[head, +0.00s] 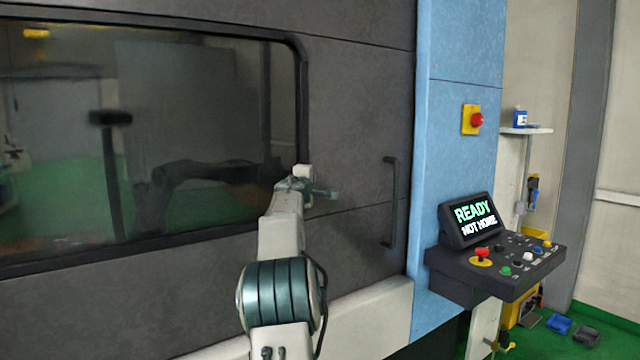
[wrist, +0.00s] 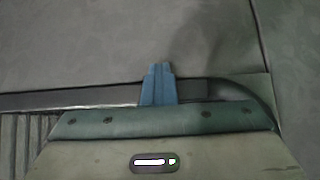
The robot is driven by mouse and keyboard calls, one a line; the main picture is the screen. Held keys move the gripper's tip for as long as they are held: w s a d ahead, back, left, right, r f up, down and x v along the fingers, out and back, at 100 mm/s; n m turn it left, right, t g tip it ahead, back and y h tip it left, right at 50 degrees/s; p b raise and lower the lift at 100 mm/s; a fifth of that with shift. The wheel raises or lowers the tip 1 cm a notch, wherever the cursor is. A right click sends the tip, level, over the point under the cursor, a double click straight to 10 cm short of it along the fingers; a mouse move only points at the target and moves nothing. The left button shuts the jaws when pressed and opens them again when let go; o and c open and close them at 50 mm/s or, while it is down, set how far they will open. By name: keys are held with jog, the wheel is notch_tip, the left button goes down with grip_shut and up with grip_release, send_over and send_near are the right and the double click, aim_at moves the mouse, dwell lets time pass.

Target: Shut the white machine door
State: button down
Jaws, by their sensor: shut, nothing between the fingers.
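A large dark grey machine door (head: 352,130) with a wide window (head: 200,90) fills the left and middle of the head view; it looks grey, not white. Its upright black handle (head: 390,200) is near its right edge, beside the blue machine column (head: 455,110). I see no clear gap between door and column there. My gripper (head: 332,194) is in front of the door, left of the handle and apart from it. In the wrist view its shut, empty fingers (wrist: 158,84) point at a grey surface; whether they touch it cannot be told.
A control panel (head: 495,262) juts out at right, its screen (head: 471,219) reading "READY NOT HOME". A red stop button on a yellow plate (head: 472,119) is on the column. Green floor shows at lower right.

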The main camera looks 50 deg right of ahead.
jog(key=w+a+b+v, duration=0.1)
jog(key=w+b+v, duration=0.1)
jog(key=b+v, duration=0.6)
jog(key=v, duration=0.5)
jog(key=shift+w, duration=0.15)
jog(key=s+a+f+m+g+y, duration=0.15)
jog(key=s+a+f+y, duration=0.3)
jog(key=a+f, duration=0.55)
jog(key=s+a+f+m+g+y, duration=0.15)
jog(key=s+a+f+y, duration=0.3)
jog(key=a+f, duration=0.6)
jog(key=s+a+f+m+y, duration=0.25)
jog(key=s+a+f, duration=0.35)
jog(key=a, duration=0.8)
jog(key=s+a+f+g+y, duration=0.3)
jog(key=s+a+f+y, duration=0.1)
jog(key=s+a+f, duration=0.6)
jog(key=shift+s+a, duration=0.55)
jog(key=shift+s, duration=0.25)
